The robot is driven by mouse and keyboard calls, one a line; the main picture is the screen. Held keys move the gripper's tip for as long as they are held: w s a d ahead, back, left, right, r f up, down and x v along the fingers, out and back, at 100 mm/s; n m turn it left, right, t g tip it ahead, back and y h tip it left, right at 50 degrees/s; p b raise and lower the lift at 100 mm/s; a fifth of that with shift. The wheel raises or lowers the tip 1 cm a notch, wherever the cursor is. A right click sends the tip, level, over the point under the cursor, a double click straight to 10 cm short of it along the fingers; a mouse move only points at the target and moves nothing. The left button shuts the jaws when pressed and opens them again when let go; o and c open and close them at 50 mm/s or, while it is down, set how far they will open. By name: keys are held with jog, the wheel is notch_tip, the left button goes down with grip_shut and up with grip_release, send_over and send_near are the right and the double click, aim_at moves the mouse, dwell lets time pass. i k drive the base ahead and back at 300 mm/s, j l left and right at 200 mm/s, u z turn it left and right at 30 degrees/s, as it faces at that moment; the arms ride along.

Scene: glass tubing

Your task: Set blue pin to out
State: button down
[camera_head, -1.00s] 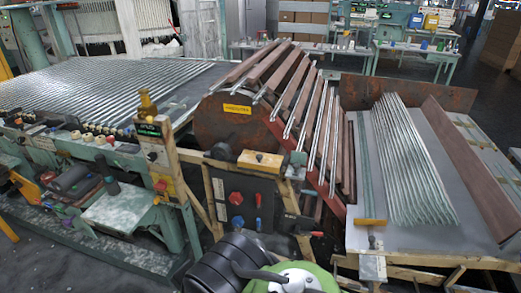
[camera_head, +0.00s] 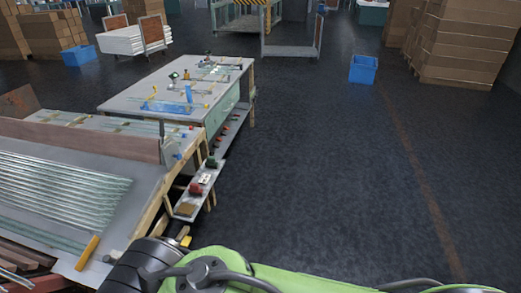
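No blue pin that I can make out shows in the current head view. The dark panel with red knobs and a small blue part, seen earlier, is out of view. My gripper is not in view. Only my green and black arm shows along the bottom edge, so I cannot tell what the gripper is doing.
A bench (camera_head: 120,212) with glass tubes (camera_head: 60,190) lies at the left. Behind it stands a worktable (camera_head: 130,98) with small tools and blue pieces. A low side shelf (camera_head: 211,178) carries red parts. A blue bin (camera_head: 363,69) and cardboard boxes (camera_head: 462,45) stand farther back. Dark floor at right is clear.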

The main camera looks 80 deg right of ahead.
aim_at(179, 156)
jog(key=z, duration=1.75)
jog(key=i+u, duration=0.4)
jog(key=i+l+u, duration=0.6)
jog(key=i+u, duration=0.15)
jog(key=i, duration=0.1)
